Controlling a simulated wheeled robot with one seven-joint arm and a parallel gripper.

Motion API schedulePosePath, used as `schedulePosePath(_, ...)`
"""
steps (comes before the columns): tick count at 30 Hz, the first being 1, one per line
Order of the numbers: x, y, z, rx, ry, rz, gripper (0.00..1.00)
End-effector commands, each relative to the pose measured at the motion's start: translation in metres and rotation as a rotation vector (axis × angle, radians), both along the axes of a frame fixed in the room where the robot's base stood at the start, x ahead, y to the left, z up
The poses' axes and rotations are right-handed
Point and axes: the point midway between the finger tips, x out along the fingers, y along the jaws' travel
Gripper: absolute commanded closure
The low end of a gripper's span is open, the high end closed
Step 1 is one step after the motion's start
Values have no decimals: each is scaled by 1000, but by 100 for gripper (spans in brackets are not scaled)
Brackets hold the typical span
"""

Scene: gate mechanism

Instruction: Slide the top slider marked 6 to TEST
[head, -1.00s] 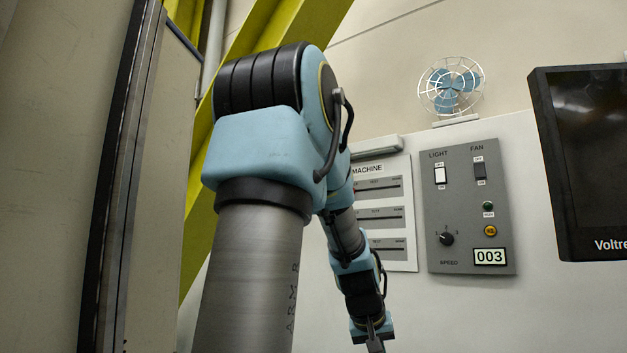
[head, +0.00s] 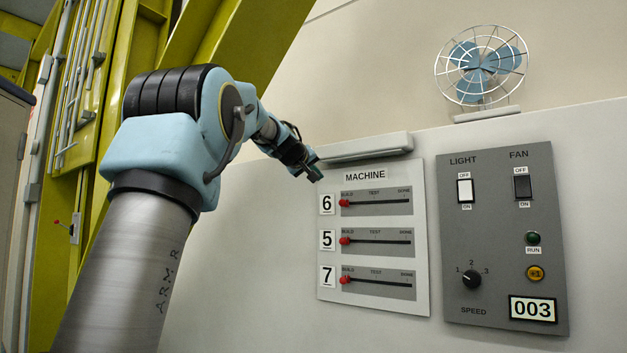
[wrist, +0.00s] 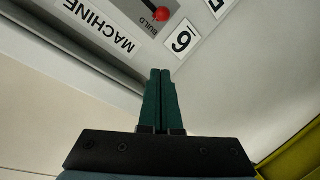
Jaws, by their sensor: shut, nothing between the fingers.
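The top slider marked 6 (head: 377,202) is on the white MACHINE panel (head: 371,299). Its red knob (head: 344,203) sits at the left end, under BUILD; TEST is labelled at mid-slot and a third label is at the right end. The wrist view shows the same red knob (wrist: 162,14) and the number 6 plate (wrist: 181,41), with the picture turned over. My gripper (head: 318,178) is just above and left of the panel's top slider, apart from the knob. In the wrist view my gripper's green fingers (wrist: 160,72) are together, with nothing between them.
Sliders 5 (head: 377,240) and 7 (head: 377,283) lie below, both knobs at the left. A light bar (head: 355,149) juts out above the panel. A grey LIGHT and FAN panel (head: 500,240) stands to the right, with a caged fan (head: 482,66) above.

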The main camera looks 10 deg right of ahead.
Motion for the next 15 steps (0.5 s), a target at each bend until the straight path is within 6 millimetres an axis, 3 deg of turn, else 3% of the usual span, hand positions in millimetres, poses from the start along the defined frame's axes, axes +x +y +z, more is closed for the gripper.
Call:
schedulePosePath(12, 64, -46, -13, 3, 2, 0, 100)
schedulePosePath(15, 67, -54, -25, 0, 4, 0, 100)
